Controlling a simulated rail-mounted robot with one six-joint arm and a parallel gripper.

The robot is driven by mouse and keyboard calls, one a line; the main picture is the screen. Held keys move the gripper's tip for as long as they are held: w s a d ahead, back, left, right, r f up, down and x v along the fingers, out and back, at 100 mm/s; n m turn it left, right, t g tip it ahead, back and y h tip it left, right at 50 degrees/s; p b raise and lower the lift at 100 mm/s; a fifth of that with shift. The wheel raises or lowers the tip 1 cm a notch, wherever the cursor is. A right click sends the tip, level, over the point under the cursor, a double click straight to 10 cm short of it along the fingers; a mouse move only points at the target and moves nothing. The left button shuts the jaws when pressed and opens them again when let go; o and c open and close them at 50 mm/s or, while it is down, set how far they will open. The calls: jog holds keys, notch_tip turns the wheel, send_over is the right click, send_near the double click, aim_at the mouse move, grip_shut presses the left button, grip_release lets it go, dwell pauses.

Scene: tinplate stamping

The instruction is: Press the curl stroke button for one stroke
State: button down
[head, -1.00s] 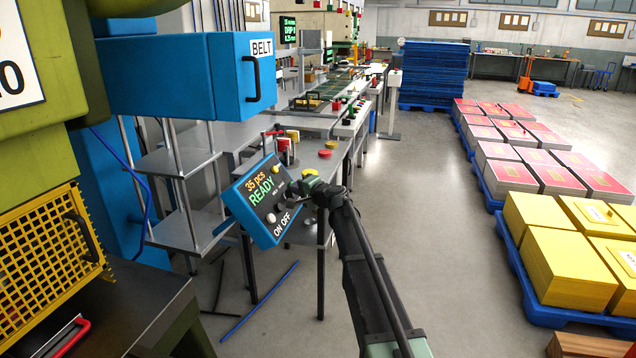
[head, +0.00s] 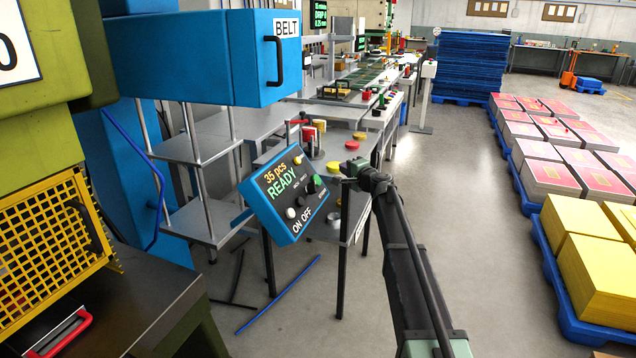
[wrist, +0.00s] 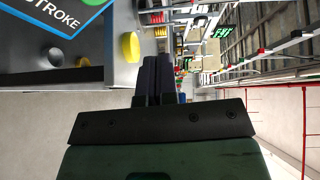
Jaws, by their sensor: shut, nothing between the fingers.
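The blue-framed control panel (head: 290,196) reads "35 pcs READY" and carries a white button (head: 291,213), a dark knob (head: 311,187) and a green button (head: 318,181) near its right edge. In the wrist view, a corner of the panel (wrist: 40,12) shows the word "STROKE" beside a green button (wrist: 94,2), cut by the top edge. My gripper (head: 343,178) is shut and empty, just right of the panel near the green button. In the wrist view, its fingertips (wrist: 158,57) are apart from the panel and the green button.
A grey table (head: 345,150) behind the panel holds yellow and red discs. A blue cabinet marked "BELT" (head: 210,60) and a yellow mesh guard (head: 55,235) stand at left. Pallets of yellow (head: 580,265) and red (head: 550,173) stacks stand right, across open floor.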

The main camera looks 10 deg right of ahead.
jog(key=w+a+f+b, duration=0.3)
jog(key=a+f+b, duration=0.1)
jog(key=a, duration=0.1)
jog(key=shift+a+f, duration=0.15)
jog(key=shift+a, duration=0.05)
dwell(1.9)
jog(key=shift+w+a+f, duration=0.1)
jog(key=shift+a+f, duration=0.15)
jog(key=shift+a, duration=0.05)
